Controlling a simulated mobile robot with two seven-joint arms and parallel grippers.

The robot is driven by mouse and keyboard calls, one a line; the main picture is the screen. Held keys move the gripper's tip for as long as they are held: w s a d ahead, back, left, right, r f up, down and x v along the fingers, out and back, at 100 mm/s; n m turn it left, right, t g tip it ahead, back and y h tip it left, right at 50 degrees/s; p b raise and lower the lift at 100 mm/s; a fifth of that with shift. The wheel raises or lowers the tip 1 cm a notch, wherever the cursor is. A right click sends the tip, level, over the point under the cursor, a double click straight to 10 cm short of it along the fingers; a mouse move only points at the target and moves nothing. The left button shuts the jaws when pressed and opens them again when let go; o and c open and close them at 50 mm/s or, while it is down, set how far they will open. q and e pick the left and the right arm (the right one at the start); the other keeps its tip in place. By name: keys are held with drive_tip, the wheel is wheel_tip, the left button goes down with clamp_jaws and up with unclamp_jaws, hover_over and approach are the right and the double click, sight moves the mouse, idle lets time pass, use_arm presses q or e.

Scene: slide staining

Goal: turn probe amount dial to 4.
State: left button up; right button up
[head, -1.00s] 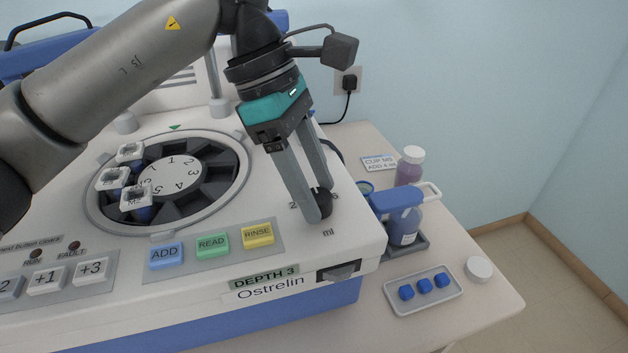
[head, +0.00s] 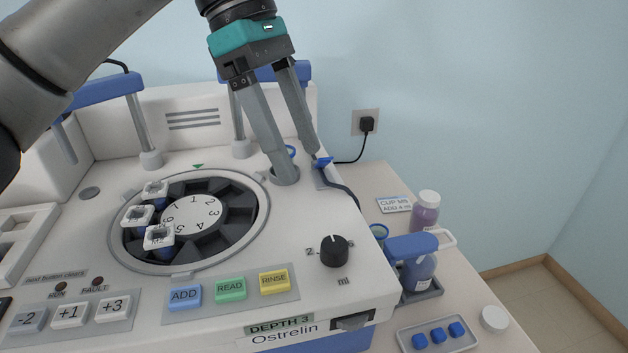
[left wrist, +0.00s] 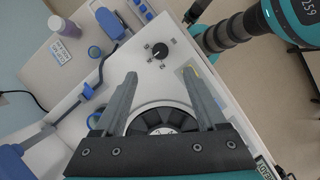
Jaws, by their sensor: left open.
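The black probe amount dial (head: 335,251) sits on the front right of the machine's white top, with "ml" below it and a "2" at its left. A light pointer line on it points upward in the head view; the mark there is not legible. The dial also shows in the left wrist view (left wrist: 160,50), beyond the fingertips. My left gripper (head: 300,168) is open and empty, above the back right part of the machine, apart from the dial. It also shows in the left wrist view (left wrist: 160,75). My right gripper is not identifiable in the head view.
The round carousel (head: 195,215) with several white slide holders lies left of the dial. ADD, READ and RINSE buttons (head: 230,289) are in front. A tray (head: 437,338) holds blue caps.

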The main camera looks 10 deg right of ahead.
use_arm(q)
drive_tip(key=shift+v, duration=1.55)
